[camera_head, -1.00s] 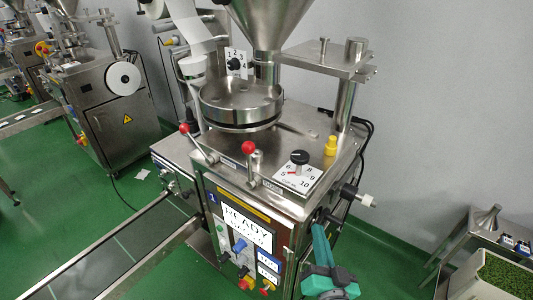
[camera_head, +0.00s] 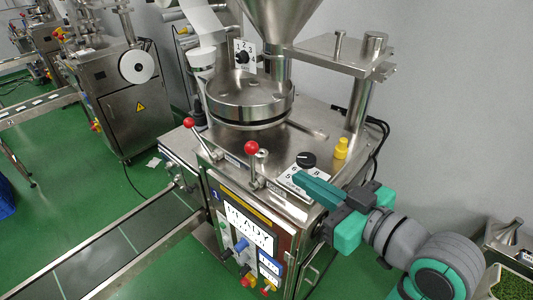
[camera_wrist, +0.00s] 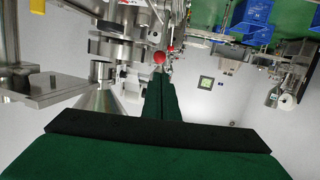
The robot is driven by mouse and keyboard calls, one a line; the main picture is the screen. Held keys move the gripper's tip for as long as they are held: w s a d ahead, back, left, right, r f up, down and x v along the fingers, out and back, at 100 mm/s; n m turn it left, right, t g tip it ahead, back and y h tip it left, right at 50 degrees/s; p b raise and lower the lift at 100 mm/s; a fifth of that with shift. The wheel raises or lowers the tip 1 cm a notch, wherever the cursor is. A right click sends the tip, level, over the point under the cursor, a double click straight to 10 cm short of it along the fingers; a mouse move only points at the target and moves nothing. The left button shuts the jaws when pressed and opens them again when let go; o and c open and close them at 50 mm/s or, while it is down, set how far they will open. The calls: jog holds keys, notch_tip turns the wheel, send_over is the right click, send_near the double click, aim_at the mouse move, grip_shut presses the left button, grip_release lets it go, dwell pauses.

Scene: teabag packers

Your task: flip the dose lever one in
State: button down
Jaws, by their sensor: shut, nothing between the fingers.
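Two levers with red ball knobs stand at the front of the steel machine top. The left lever (camera_head: 188,123) leans to the left; the right lever (camera_head: 251,148) stands nearly upright. Their small labels are too blurred to read, so I cannot tell which is the dose lever. My gripper (camera_head: 298,177) is shut and empty, reaching in from the right above the dial plate. Its tips are to the right of the right lever and apart from it. In the wrist view a red knob (camera_wrist: 158,58) shows just beyond the shut fingertips (camera_wrist: 159,76).
A black dial knob (camera_head: 306,160) on a white plate is beside my fingers, which partly cover the plate. A yellow knob (camera_head: 341,148) is behind. A round steel drum (camera_head: 251,98) and a hopper (camera_head: 275,22) rise at the back. The front panel screen (camera_head: 248,224) reads READY.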

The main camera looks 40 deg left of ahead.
aim_at(256, 151)
jog(key=shift+a, duration=0.1)
jog(key=x, duration=1.4)
